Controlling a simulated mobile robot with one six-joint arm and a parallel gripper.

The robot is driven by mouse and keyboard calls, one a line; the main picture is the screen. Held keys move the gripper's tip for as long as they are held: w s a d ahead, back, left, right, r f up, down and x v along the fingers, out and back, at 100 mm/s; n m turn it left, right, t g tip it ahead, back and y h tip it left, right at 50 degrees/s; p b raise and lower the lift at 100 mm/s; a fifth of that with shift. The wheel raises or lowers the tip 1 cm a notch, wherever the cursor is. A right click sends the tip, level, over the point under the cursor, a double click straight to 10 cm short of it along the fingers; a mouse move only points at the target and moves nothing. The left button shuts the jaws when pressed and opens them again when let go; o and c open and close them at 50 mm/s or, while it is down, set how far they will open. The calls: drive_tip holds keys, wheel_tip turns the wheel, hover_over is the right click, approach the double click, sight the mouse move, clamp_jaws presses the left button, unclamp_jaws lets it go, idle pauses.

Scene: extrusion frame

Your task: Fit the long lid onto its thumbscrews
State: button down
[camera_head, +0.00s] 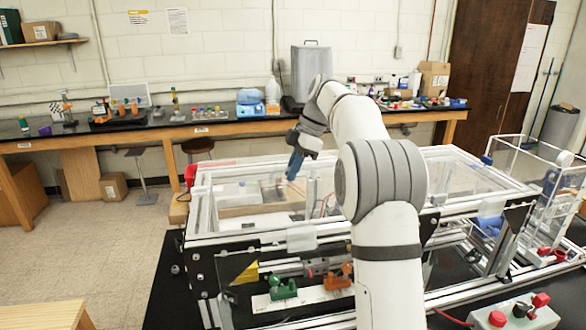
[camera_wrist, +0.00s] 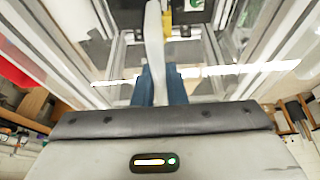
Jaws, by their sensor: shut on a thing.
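My gripper (camera_head: 293,165) has blue fingers and points down over the left half of the extrusion frame. In the wrist view the fingers (camera_wrist: 161,84) are shut on a long, narrow, pale piece (camera_wrist: 154,38), which I take to be the long lid. It stretches away from the fingertips toward the top of the picture. My fingers and the steep angle hide its near end. In the head view I cannot make out the held piece clearly. I cannot pick out the thumbscrews in either view.
The aluminium frame (camera_head: 235,232) has clear panels and stands on a dark mat. Green (camera_head: 283,289) and orange (camera_head: 338,277) parts sit at its front. A control box with red knobs (camera_head: 515,312) is at front right. A cluttered bench (camera_head: 150,127) lines the back wall. The left floor is open.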

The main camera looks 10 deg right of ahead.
drive_tip(key=shift+f+b, duration=0.45)
drive_tip(key=shift+f, duration=0.1)
drive_tip(key=c, duration=1.6)
unclamp_jaws()
drive_tip(key=shift+s, duration=0.1)
drive_tip(key=shift+o, duration=1.1)
drive_tip(key=shift+f, duration=0.1)
drive_tip(key=shift+f, duration=0.1)
drive_tip(key=v, duration=0.8)
